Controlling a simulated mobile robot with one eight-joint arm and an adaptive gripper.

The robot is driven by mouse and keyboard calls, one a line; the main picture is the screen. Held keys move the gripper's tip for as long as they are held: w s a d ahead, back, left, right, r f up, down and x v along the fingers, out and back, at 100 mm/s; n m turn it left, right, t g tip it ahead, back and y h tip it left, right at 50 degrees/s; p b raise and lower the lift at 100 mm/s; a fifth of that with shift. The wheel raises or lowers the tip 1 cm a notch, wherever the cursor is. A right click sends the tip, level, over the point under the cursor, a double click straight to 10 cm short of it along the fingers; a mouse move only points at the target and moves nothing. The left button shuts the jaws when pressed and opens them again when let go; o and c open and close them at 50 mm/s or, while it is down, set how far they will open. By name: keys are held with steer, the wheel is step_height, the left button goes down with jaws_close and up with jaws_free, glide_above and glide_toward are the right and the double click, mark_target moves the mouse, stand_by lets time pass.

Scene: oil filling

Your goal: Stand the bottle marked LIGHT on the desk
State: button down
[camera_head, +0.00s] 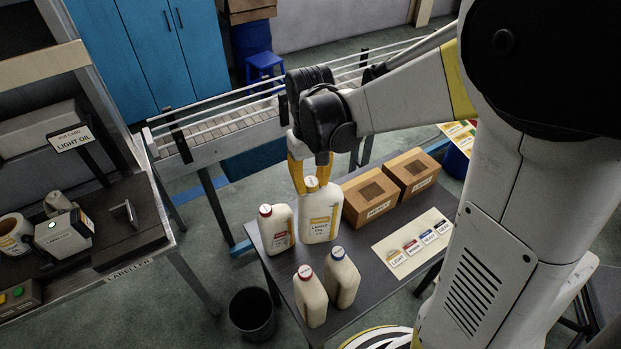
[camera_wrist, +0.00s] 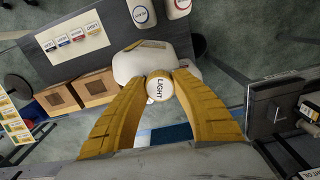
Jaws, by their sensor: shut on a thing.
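The bottle marked LIGHT (camera_head: 320,217) is a cream jug with a yellow-banded label. It is upright at the far edge of the dark desk (camera_head: 372,312). I cannot tell whether its base touches the desk. My gripper (camera_head: 311,180) comes from above, its yellow fingers shut on the bottle's neck and cap. In the wrist view the white cap (camera_wrist: 159,89) reads LIGHT and sits between both fingers. The bottle's body (camera_wrist: 140,63) shows beyond it. The fingers hide part of the neck.
A red-capped bottle (camera_head: 276,228) stands close on the left. Two more bottles (camera_head: 310,297) (camera_head: 341,278) stand nearer. Cardboard boxes (camera_head: 370,196) (camera_head: 411,173) and a label card (camera_head: 412,244) are on the right. A conveyor (camera_head: 230,124) runs behind; a bin (camera_head: 252,313) stands on the floor.

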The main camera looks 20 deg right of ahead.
step_height(320, 180, down, 18)
steer(key=b, duration=1.4)
steer(key=shift+f, duration=0.25)
steer(key=shift+s+d+r, duration=0.1)
steer(key=shift+d+r, duration=0.05)
steer(key=shift+d, duration=0.2)
steer(key=shift+f+b, duration=0.2)
steer(key=shift+b, duration=0.15)
stand_by(0.5)
steer(key=shift+c, duration=2.3)
jaws_free()
steer(key=shift+r+p, duration=2.6)
steer(key=shift+r, duration=0.95)
